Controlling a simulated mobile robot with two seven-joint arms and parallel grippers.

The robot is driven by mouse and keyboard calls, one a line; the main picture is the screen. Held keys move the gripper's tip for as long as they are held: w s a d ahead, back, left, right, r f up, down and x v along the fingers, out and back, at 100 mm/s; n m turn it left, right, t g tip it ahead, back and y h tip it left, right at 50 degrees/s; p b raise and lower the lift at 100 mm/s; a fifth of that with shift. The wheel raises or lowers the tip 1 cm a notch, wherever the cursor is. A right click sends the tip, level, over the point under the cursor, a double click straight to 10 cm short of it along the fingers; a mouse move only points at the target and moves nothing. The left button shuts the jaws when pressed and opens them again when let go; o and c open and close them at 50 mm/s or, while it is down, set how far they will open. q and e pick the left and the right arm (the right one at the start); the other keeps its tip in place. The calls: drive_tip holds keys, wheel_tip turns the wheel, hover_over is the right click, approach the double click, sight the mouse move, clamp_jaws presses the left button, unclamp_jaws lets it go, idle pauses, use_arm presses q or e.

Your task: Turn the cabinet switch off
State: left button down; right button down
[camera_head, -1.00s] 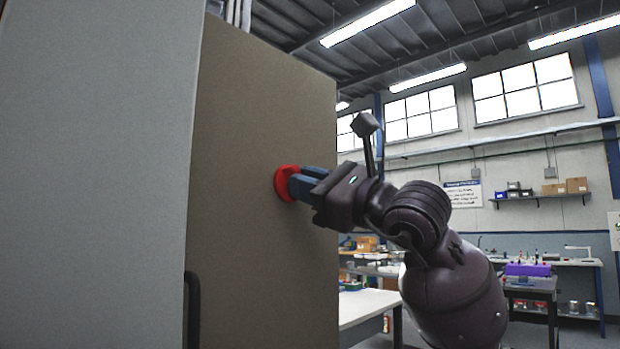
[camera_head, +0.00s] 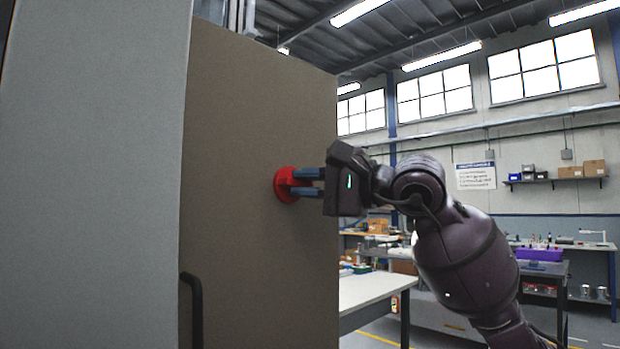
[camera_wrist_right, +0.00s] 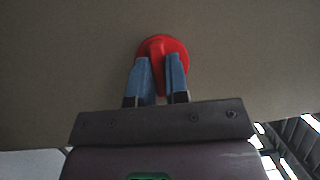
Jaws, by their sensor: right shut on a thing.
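The red rotary switch (camera_head: 285,184) sits on the brown side panel of the cabinet (camera_head: 240,120). My right gripper (camera_head: 302,183) reaches it from the right, with its two blue fingers one above the other in the head view. In the right wrist view the fingers (camera_wrist_right: 160,72) are shut on the raised grip bar of the red switch (camera_wrist_right: 163,44). The fingers cover part of the switch's face. My left gripper is not in view.
A dark handle (camera_head: 192,310) stands out low on the cabinet. A white-topped table (camera_head: 375,290) is behind the cabinet's right edge. A workbench with a purple bin (camera_head: 540,254) stands further back on the right.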

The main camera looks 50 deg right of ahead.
drive_tip(key=shift+n, duration=0.7)
drive_tip(key=c, duration=1.1)
unclamp_jaws()
drive_tip(key=shift+s+d, duration=0.15)
drive_tip(key=shift+s, duration=0.4)
drive_tip(key=p+v, duration=0.2)
drive_tip(key=v, duration=0.7)
drive_tip(key=shift+s+d+r, duration=0.1)
drive_tip(key=shift+s+r, duration=0.05)
drive_tip(key=shift+s, duration=0.2)
